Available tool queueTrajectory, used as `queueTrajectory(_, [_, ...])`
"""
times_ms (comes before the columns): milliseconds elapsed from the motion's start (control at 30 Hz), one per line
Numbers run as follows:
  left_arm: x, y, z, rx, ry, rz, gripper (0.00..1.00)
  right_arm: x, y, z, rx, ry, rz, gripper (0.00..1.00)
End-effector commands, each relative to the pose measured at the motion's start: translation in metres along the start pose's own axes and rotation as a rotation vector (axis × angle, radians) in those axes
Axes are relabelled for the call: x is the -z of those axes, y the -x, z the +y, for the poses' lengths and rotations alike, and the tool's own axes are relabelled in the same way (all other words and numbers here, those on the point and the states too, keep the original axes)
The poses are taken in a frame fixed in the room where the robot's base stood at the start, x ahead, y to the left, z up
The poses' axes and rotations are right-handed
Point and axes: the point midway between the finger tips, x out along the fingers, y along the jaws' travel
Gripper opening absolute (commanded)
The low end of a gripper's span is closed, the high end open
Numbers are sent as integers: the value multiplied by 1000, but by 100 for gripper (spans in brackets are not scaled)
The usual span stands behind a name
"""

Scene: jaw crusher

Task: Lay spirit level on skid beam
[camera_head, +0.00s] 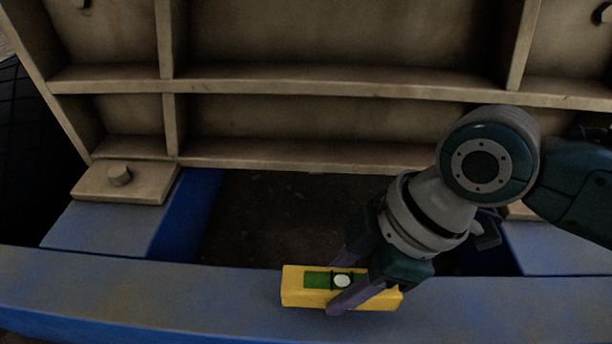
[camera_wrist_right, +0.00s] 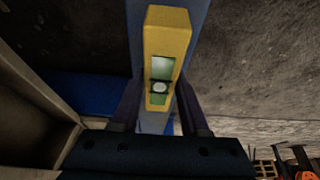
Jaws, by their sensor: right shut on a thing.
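A yellow spirit level (camera_head: 294,287) with a green vial window lies lengthwise along the blue skid beam (camera_head: 180,299) in the head view. Its long side runs roughly parallel to the beam. My right gripper (camera_head: 341,286) is shut on it, one finger on each long side, right of its middle. The level also shows in the right wrist view (camera_wrist_right: 167,35), between the fingers (camera_wrist_right: 160,115), over the blue beam. I cannot tell whether its underside touches the beam. The left gripper is not in view.
The beige ribbed crusher body (camera_head: 330,125) rises behind the beam. A bolted foot plate (camera_head: 125,182) sits on a blue cross beam at left. A dark opening (camera_head: 275,215) lies between the frame beams. The beam top left of the level is clear.

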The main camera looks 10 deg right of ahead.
Motion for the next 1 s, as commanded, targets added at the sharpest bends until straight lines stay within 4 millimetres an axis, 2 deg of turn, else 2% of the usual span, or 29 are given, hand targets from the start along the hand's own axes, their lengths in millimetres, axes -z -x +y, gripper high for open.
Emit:
queueTrajectory(200, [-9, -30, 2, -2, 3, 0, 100, -13, -32, 0, 1, -1, 1, 0])
queueTrajectory(600, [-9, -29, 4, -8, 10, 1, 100, -14, -33, 0, 0, -1, 0, 0])
queueTrajectory(633, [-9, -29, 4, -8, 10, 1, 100, -14, -34, 0, 1, -1, 0, 46])
queueTrajectory(900, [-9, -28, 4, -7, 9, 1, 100, -14, -33, 0, 1, -1, 0, 74])
queueTrajectory(1000, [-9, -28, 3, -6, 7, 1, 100, -14, -33, 0, 0, -1, 0, 74])
